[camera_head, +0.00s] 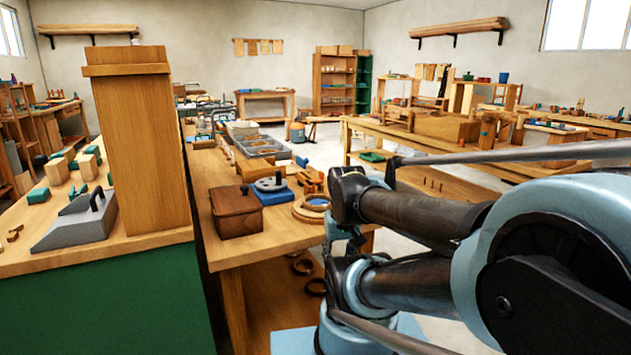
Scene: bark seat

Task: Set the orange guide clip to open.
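I cannot pick out the orange guide clip for certain. Some small orange-brown pieces (311,180) lie on the middle workbench (262,243), just left of and beyond my arm's dark joint. They are too small to tell whether one is a clip or how it is set. My arm comes in from the right and covers part of the bench's right end. I see its joints and links, but no gripper fingers show.
A brown box (237,211), a blue item with a grey disc (271,187) and wooden rings (310,208) crowd the bench. A tall wooden post (140,140) and a grey wedge-shaped block (75,222) stand on the green-fronted counter at left. Another long bench (470,160) stands behind my arm.

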